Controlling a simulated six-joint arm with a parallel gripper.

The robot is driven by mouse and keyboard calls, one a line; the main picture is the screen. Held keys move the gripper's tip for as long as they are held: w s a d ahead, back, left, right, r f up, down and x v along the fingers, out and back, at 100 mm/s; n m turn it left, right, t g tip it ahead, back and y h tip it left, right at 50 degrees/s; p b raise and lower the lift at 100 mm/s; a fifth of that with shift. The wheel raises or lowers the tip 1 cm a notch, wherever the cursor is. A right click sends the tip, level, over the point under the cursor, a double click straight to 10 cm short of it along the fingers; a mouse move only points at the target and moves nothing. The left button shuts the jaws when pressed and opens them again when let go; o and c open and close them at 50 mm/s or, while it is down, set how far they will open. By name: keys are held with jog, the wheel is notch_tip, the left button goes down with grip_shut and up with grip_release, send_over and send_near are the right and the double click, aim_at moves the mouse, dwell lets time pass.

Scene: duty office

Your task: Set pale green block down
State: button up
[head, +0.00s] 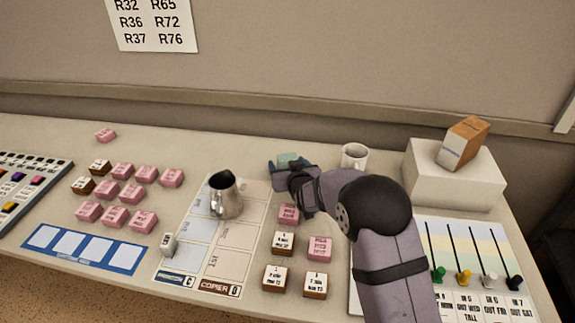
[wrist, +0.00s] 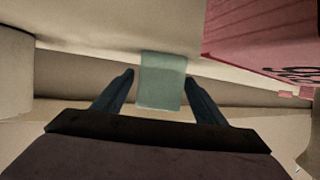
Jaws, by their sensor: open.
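The pale green block (head: 287,159) shows at the back of the desk, partly hidden by my gripper (head: 284,167). In the wrist view the pale green block (wrist: 162,80) sits between the two dark fingers of my gripper (wrist: 158,76), with a gap on each side. The fingers are open and do not close on it. The block appears to rest on the desk surface, though its underside is hard to see.
A pink block (head: 289,213) is close by and looms in the wrist view (wrist: 270,40). A white mug (head: 354,156) stands right of my gripper, a metal jug (head: 225,196) left. A white box (head: 455,178) bears an orange-and-white block (head: 464,143). Several pink blocks lie left.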

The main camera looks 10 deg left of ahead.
jog(key=shift+r, duration=0.15)
jog(key=b+v, duration=0.1)
jog(key=v, duration=1.1)
dwell(0.4)
jog(key=s+d+p, duration=0.1)
jog(key=d, duration=0.1)
jog(key=s+d+g+h+p, duration=0.1)
jog(key=d, duration=0.1)
jog(key=s+d+g+p, duration=0.1)
jog(key=d+p, duration=0.1)
jog(key=shift+s+d+r+m+h, duration=0.2)
jog(key=shift+d+m+h, duration=0.1)
jog(key=shift+d+m, duration=0.1)
jog(key=s+d+r+m+g+h+p, duration=0.1)
jog(key=s+d+g+p, duration=0.2)
jog(key=s, duration=0.6)
jog(key=s+d+r+m+g+h+p, duration=0.1)
jog(key=s+d+g+p, duration=0.2)
jog(key=s+d, duration=0.5)
jog(key=s+d+r+m+g+h+p, duration=0.1)
jog(key=s+d+g+p, duration=0.2)
jog(key=s+d, duration=0.3)
jog(key=s+g, duration=0.1)
jog(key=s, duration=0.3)
jog(key=shift+s+r+m+p, duration=0.25)
jog(key=shift+r+m+p, duration=0.05)
jog(key=shift+p, duration=0.05)
